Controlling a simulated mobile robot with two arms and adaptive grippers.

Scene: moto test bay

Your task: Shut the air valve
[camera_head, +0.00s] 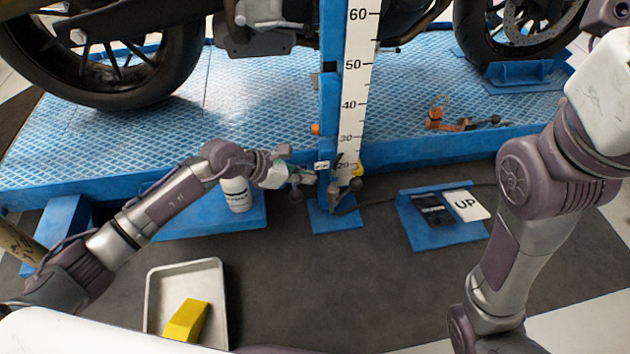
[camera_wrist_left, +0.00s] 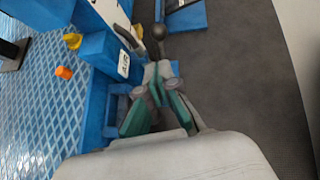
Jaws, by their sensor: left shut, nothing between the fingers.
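The air valve sits low on the blue post, beside a white label that reads AIR (camera_wrist_left: 123,65); the label also shows in the head view (camera_head: 321,166). A dark ball knob (camera_wrist_left: 158,32) on a short stem shows just beyond my fingertips in the left wrist view. A curved grey bar (camera_wrist_left: 128,38) lies beside it. My left gripper (camera_head: 308,180) is shut and empty, at the foot of the post; its green-padded fingers show in the wrist view (camera_wrist_left: 157,75). The fingertips partly cover the valve, and I cannot tell whether they touch it. My right gripper is out of view.
The tall blue post carries a white scale (camera_head: 356,75). A blue lift platform (camera_head: 240,115) holds a motorcycle (camera_head: 150,60) behind. A tray (camera_head: 215,275) with a yellow block (camera_head: 187,320) and an UP pedal unit (camera_head: 440,225) are on the floor.

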